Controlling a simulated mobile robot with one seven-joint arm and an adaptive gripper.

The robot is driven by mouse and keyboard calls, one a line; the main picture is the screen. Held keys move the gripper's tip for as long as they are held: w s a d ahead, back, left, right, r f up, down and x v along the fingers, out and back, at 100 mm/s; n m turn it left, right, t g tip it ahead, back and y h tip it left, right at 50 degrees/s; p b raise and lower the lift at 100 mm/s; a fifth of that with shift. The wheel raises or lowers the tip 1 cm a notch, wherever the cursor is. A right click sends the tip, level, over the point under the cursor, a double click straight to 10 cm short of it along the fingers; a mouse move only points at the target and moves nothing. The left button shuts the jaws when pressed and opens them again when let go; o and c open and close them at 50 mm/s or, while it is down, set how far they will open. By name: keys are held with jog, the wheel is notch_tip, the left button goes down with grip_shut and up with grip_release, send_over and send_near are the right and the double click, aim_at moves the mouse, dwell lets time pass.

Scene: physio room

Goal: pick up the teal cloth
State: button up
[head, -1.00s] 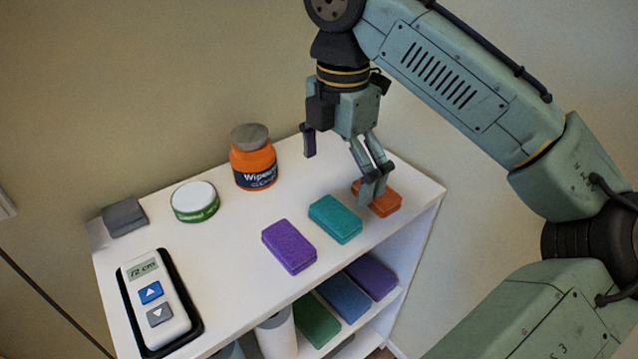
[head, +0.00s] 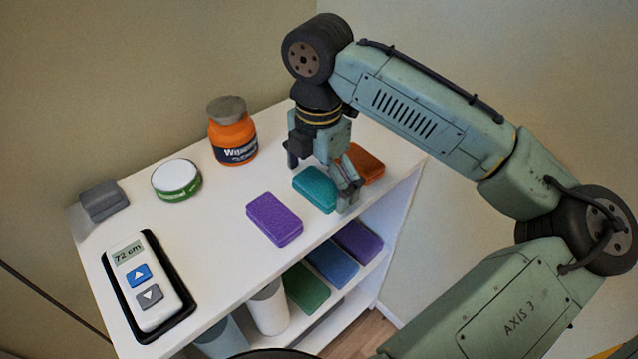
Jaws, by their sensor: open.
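The teal cloth (head: 312,191) is a small folded block lying on the white shelf top, between a purple cloth and an orange cloth. My gripper (head: 320,184) is open and low over the teal cloth. One finger is at its right end, in front of part of it. The other finger is on its far left side. I cannot tell whether the fingers touch the cloth. Nothing is held.
The purple cloth (head: 274,220) lies left of the teal one, and the orange cloth (head: 366,164) close on the right, partly behind my finger. An orange jar (head: 233,133), a green-white tin (head: 177,180), a grey block (head: 104,201) and a keypad device (head: 147,283) stand farther left.

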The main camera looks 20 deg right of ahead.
aim_at(319, 182)
jog(key=shift+f, duration=0.2)
jog(key=shift+c, duration=0.6)
jog(key=c, duration=1.1)
jog(key=shift+o, duration=0.2)
jog(key=shift+r, duration=0.15)
notch_tip(319, 182, up, 10)
jog(key=shift+f+b, duration=0.1)
jog(key=shift+b, duration=0.3)
